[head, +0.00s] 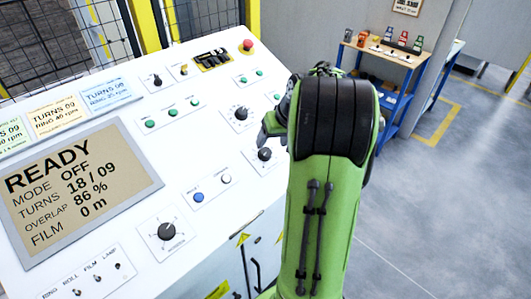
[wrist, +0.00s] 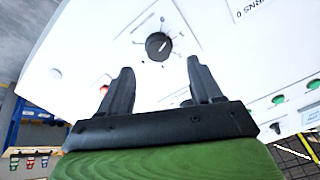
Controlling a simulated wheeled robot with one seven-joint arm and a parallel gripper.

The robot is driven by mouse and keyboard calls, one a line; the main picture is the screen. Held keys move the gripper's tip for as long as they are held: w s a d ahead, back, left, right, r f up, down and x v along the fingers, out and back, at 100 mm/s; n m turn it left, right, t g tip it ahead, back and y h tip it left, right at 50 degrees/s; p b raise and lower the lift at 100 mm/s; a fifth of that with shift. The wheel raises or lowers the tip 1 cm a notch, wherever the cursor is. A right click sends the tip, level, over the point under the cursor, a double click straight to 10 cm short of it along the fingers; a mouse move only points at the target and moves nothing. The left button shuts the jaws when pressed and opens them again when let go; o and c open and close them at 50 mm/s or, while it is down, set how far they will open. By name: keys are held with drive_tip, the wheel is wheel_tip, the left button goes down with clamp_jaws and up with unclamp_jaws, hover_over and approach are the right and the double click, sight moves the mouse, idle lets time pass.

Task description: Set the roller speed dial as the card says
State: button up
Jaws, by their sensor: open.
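The white sloped panel (head: 120,195) carries several black dials, including a large lower one (head: 166,231), an upper one (head: 240,113) and one beside my gripper (head: 264,154). Their labels are too small to read, so I cannot tell which sets roller speed. Three cards, greenish (head: 10,134), yellow (head: 55,117) and blue (head: 110,95), stand above the screen; turns and ring lines show, but no roller value is legible. My gripper (wrist: 162,78) is open and empty. In the wrist view a black dial (wrist: 158,46) with a tick scale lies beyond the fingertips, apart from them.
The screen (head: 75,185) reads READY, mode OFF. A red emergency button (head: 247,46), green buttons (head: 172,115), a blue button (head: 198,197) and toggles (head: 98,280) share the panel. A blue workbench (head: 385,55) stands behind right; floor (head: 440,200) there is clear.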

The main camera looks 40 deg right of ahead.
sight(267, 151)
drive_tip(key=x, duration=0.6)
drive_tip(key=shift+d, duration=0.1)
drive_tip(key=c, duration=1.1)
drive_tip(key=shift+o, duration=0.2)
drive_tip(key=m+p, duration=0.1)
drive_tip(key=m, duration=0.2)
drive_tip(key=shift+r, duration=0.1)
drive_tip(key=shift+m+p, duration=0.3)
drive_tip(key=shift+m, duration=1)
drive_tip(key=o, duration=1.1)
drive_tip(key=shift+c, duration=0.2)
